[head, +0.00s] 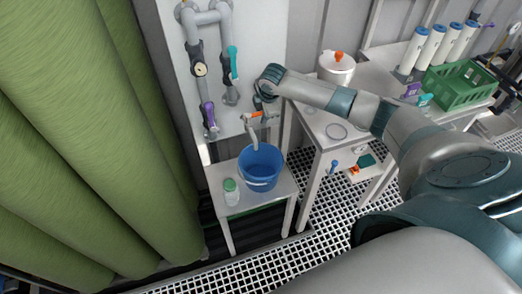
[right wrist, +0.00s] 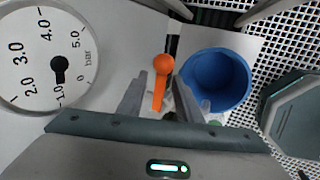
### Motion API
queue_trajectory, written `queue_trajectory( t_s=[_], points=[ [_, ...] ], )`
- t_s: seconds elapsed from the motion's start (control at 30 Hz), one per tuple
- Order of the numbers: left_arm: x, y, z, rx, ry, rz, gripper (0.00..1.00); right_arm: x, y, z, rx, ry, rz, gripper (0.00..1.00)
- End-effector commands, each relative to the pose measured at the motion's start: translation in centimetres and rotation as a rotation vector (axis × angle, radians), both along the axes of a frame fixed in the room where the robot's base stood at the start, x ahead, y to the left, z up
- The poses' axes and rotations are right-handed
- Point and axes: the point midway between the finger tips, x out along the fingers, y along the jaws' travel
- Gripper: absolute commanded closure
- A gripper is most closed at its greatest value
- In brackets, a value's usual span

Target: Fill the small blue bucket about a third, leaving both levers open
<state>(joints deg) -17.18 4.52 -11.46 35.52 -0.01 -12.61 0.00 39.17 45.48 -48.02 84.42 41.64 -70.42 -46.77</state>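The small blue bucket (head: 260,168) stands upright on a low white table, under a grey spout (head: 252,137). It also shows in the right wrist view (right wrist: 217,80); I cannot tell any water level inside. An orange lever (head: 254,115) sits at the tap above the spout. My right gripper (head: 261,103) is at this lever. In the right wrist view its fingers (right wrist: 160,98) are apart, with the ball-ended orange lever (right wrist: 158,92) showing between them; contact is not clear. A purple lever (head: 208,114) and a teal lever (head: 233,62) lie along the wall pipes. My left gripper is out of view.
A green-lidded jar (head: 231,191) stands left of the bucket. A pressure gauge (right wrist: 45,55) is close to my right gripper. A green curtain (head: 90,150) hangs left.

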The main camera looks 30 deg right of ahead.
Motion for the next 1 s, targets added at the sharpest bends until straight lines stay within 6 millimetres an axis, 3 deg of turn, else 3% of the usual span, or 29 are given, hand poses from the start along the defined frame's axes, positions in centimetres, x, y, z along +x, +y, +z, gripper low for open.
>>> queue_trajectory(
  t_s=[0.07,0.2,0.57,1.0],
  points=[
    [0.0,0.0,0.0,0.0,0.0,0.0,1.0,0.0,0.0,0.0,0.0,0.0,0.0,0.68],
    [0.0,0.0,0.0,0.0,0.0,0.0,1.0,0.0,0.0,0.0,0.0,0.0,0.0,1.0],
    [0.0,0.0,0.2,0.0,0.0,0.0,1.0,0.0,0.0,0.1,0.001,0.0,-0.005,1.0],
    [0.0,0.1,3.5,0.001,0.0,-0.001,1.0,-1.0,0.6,0.4,0.003,0.002,-0.195,1.0]
  ],
)
